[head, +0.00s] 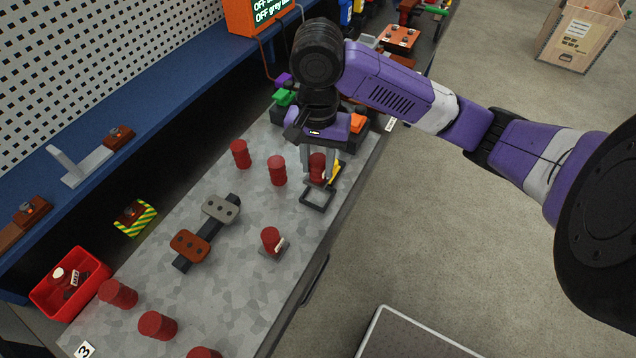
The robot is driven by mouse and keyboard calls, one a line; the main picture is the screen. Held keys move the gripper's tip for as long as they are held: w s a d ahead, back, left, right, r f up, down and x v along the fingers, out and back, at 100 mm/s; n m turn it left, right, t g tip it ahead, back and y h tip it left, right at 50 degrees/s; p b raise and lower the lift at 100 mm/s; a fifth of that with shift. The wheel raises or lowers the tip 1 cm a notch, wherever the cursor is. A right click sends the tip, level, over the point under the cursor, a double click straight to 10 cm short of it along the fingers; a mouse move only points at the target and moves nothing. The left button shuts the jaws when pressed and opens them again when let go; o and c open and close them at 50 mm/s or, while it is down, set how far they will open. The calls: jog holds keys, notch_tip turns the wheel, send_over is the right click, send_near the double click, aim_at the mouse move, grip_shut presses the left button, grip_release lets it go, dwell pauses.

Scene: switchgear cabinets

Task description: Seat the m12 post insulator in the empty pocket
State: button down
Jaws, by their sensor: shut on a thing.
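My gripper (319,174) points down over the right part of the bench and is shut on a dark red ribbed post insulator (317,165), held upright between its fingers. No M12 marking can be read on it. A dark square frame (317,202) lies on the bench just below and in front of the held insulator. I cannot tell whether this frame is the empty pocket, or whether the insulator touches it. A yellow piece (337,170) shows beside the right finger. Another red insulator (271,238) with a white tag stands on a small plate nearer the front edge.
Two red insulators (240,153) (277,170) stand close left of my gripper. A bar with brown and grey blocks (206,229) lies mid-bench. Green and orange parts crowd behind my gripper.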

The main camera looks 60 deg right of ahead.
jog(key=shift+f, duration=3.45)
jog(key=shift+f, duration=0.2)
jog(key=c, duration=1)
grip_release()
jog(key=shift+r, duration=0.1)
